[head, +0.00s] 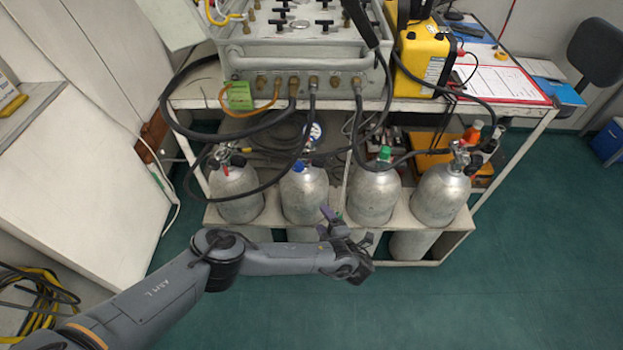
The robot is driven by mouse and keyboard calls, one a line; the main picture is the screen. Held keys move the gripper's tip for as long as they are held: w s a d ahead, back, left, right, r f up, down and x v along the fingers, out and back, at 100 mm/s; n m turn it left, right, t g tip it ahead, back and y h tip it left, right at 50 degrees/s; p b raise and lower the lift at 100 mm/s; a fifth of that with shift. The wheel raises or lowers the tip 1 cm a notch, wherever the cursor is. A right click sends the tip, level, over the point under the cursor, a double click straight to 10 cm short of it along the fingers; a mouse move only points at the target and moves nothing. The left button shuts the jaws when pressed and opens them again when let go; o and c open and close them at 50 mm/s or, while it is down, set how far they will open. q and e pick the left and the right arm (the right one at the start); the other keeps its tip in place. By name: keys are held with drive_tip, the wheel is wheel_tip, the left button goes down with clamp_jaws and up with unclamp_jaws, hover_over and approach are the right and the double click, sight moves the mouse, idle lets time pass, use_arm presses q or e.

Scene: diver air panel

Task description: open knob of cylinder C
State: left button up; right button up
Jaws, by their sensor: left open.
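Several silver cylinders stand in a row in a rack below the bench. From the left, one has a red knob (226,170), one a blue knob (298,166) and one a green knob (384,153). The cylinder with the green knob (374,197) is third from the left; I cannot read any letters, so which one is C is not marked. My left gripper (333,216) is open and empty, in front of the gap between the second and third cylinders, lower in the picture than their knobs. It appears apart from the green knob. My right gripper is not in view.
The fourth cylinder (440,195) stands at the right end of the rack (459,240). Black hoses (271,185) loop from the panel box (300,58) down to the cylinder valves. A yellow case (423,56) sits on the bench. The green floor (500,290) at the right is clear.

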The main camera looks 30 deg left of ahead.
use_arm(q)
drive_tip(key=n+t+y+b, duration=0.1)
drive_tip(key=t+b, duration=0.1)
drive_tip(key=b, duration=0.4)
approach(323, 163)
wheel_tip(323, 163, down, 2)
drive_tip(key=b+x, duration=0.2)
drive_tip(key=x, duration=0.3)
drive_tip(key=b+x, duration=0.3)
drive_tip(key=x, duration=0.2)
drive_tip(key=shift+w+d+r, duration=0.15)
drive_tip(key=shift+w+r, duration=0.05)
drive_tip(key=shift+w, duration=0.05)
drive_tip(key=shift+w+a+b, duration=0.45)
drive_tip(key=shift+a, duration=0.05)
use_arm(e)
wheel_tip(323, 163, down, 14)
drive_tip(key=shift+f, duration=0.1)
use_arm(q)
drive_tip(key=c, duration=1)
drive_tip(key=shift+n, duration=0.4)
